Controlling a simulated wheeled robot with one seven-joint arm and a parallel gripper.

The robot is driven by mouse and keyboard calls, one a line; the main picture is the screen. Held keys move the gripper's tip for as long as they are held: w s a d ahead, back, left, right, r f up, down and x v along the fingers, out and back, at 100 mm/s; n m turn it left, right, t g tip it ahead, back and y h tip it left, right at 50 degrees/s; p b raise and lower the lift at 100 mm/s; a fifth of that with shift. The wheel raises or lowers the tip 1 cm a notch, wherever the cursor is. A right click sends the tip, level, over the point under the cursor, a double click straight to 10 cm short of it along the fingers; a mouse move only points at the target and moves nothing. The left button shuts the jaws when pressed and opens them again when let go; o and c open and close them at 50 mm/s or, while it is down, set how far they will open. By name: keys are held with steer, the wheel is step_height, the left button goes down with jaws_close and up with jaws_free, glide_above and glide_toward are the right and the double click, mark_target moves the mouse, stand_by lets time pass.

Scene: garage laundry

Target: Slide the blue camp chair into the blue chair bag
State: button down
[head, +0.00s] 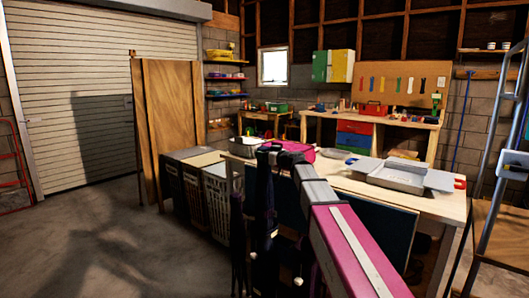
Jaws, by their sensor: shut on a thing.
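My gripper (272,149) is in the middle of the head view, at the far end of my magenta and grey arm. It is shut on a dark, slim upright bundle that looks like the folded blue camp chair (264,205). The chair hangs down in front of the workbench, with thin legs and small pale tips showing low down. Its lower right side is partly hidden by my arm. The fingertips are too dark to make out clearly. I cannot pick out the blue chair bag; it may be hidden or merge with the dark bundle.
A wooden workbench (436,200) stands behind my arm, with a metal tray (397,176) on it. Laundry hampers (215,192) stand left of the chair. A wooden panel (170,120) stands behind them. A stepladder (497,205) is at right. Concrete floor at left is clear.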

steer(key=shift+f, duration=12.35)
steer(key=shift+f, duration=0.3)
steer(key=shift+c, duration=1.3)
jaws_free()
steer(key=shift+o, duration=0.6)
steer(key=v, duration=1)
steer(key=shift+s+d, duration=0.3)
